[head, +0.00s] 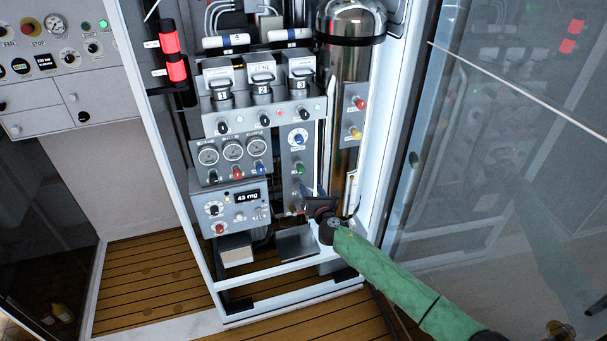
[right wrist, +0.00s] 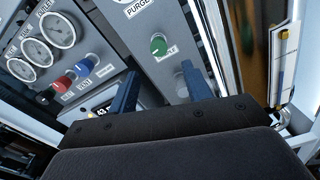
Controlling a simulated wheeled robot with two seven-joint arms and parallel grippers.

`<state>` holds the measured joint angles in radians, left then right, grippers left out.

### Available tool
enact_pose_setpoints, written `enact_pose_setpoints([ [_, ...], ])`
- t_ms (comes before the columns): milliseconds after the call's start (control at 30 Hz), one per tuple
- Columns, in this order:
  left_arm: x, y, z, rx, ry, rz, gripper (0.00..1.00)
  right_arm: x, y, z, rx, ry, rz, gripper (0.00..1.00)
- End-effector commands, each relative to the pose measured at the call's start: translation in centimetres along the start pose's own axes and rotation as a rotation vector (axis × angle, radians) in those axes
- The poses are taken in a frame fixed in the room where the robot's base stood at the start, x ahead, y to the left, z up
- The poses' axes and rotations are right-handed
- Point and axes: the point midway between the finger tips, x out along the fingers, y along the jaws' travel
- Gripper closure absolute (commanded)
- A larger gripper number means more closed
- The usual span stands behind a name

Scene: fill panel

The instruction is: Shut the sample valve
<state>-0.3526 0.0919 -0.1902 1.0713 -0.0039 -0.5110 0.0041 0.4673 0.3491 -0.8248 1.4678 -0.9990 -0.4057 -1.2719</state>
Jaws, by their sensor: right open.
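A panel strip (head: 287,150) in the middle of the cabinet carries a dial and a green knob (head: 299,168). My right gripper (head: 306,195) is at the lower end of this strip, below the green knob. In the right wrist view its two blue fingers (right wrist: 161,88) stand apart, with no object visible between them. My left gripper is out of view.
Three gauges (head: 233,150) with coloured knobs below are left of the strip. A display unit (head: 237,207) reads 43 mg. A tall metal cylinder (head: 350,90) stands right of the strip. A glass door (head: 500,130) stands open at the right. The cabinet's white frame (head: 285,280) borders the bottom.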

Motion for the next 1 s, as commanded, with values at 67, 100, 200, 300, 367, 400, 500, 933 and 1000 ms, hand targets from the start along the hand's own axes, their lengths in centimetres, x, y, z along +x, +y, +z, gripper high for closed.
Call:
enact_pose_setpoints([
  [67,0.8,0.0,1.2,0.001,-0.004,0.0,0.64,1.1,-0.2,0.3,-0.086,0.003,0.029,0.51],
  [100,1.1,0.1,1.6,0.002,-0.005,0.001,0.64,1.5,-0.2,0.4,-0.117,0.004,0.041,0.51],
  [200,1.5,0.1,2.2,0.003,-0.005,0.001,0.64,2.0,-0.4,0.4,-0.164,0.006,0.056,0.51],
  [300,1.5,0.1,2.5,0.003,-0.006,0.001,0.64,2.5,-0.3,0.5,-0.177,0.007,0.061,0.51],
  [367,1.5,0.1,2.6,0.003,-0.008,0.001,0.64,3.1,-0.3,0.5,-0.177,0.006,0.06,0.51],
  [400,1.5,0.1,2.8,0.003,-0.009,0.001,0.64,3.6,-0.2,0.6,-0.175,0.005,0.059,0.51],
  [500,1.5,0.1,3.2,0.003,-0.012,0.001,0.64,4.9,-0.1,0.5,-0.174,0.006,0.059,0.51],
  [933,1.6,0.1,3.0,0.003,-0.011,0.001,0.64,9.6,0.1,0.3,-0.171,0.006,0.059,0.51],
  [1000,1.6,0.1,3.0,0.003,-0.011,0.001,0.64,9.7,0.1,0.3,-0.17,0.006,0.059,0.51],
])
